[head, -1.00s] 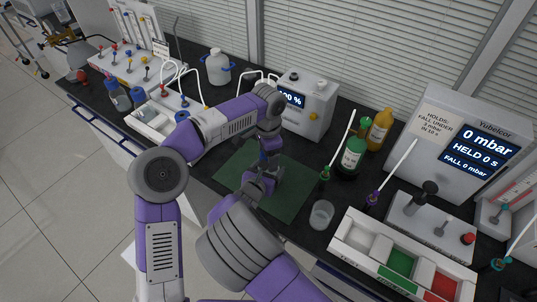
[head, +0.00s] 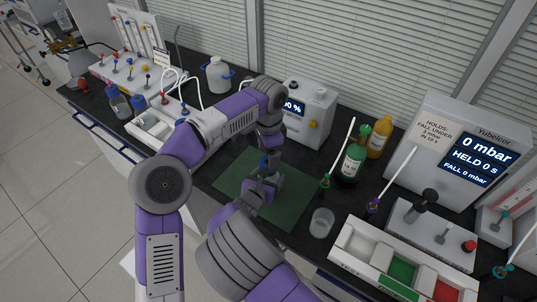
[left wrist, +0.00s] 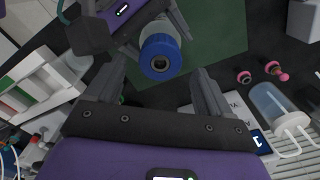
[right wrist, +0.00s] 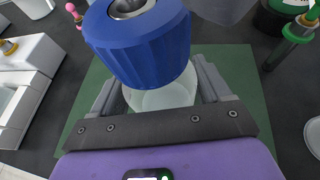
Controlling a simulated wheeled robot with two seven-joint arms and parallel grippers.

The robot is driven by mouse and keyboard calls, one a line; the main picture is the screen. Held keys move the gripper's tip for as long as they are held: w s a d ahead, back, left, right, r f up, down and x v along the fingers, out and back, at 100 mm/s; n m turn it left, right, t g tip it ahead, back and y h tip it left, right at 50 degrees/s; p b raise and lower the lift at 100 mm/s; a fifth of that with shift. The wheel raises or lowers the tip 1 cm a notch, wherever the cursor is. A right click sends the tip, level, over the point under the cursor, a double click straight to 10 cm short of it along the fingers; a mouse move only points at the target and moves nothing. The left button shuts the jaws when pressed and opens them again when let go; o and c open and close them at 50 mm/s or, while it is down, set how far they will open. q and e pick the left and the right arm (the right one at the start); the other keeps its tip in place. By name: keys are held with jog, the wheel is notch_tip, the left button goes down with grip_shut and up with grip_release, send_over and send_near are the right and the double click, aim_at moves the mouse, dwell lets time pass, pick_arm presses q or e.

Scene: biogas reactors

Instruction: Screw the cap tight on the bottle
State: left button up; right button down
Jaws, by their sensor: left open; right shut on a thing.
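The bottle (right wrist: 165,97), small and translucent, stands between the fingers of my right gripper (right wrist: 158,90), which is shut on it. The blue ribbed cap (right wrist: 137,45), with a metal-rimmed hole in its top, sits on the bottle's neck; how tight it is cannot be told. In the head view the cap (head: 264,162) shows small between the two grippers. My left gripper (left wrist: 162,88) is open and above the cap, which appears just beyond its fingertips in the left wrist view (left wrist: 161,58). The left gripper appears empty and apart from the cap.
A green mat (head: 228,178) lies under the grippers. A clear beaker (head: 321,222), a compartment tray (head: 375,262), and a green-labelled bottle (head: 352,163) stand to the right. A box with a display (head: 305,112) stands behind. A white tray (head: 152,124) lies left.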

pick_arm(q)
jog(key=n, duration=0.3)
jog(key=shift+s+d+n, duration=0.1)
jog(key=shift+n, duration=0.2)
jog(key=n, duration=0.4)
jog(key=shift+r+n, duration=0.3)
jog(key=shift+r, duration=0.05)
jog(key=n, duration=0.2)
jog(key=r+n, duration=0.1)
jog(key=shift+n, duration=0.4)
jog(key=r+n, duration=0.1)
jog(key=n, duration=0.3)
jog(key=shift+r, duration=0.4)
jog(key=shift+f, duration=0.15)
jog(key=shift+f, duration=3.9)
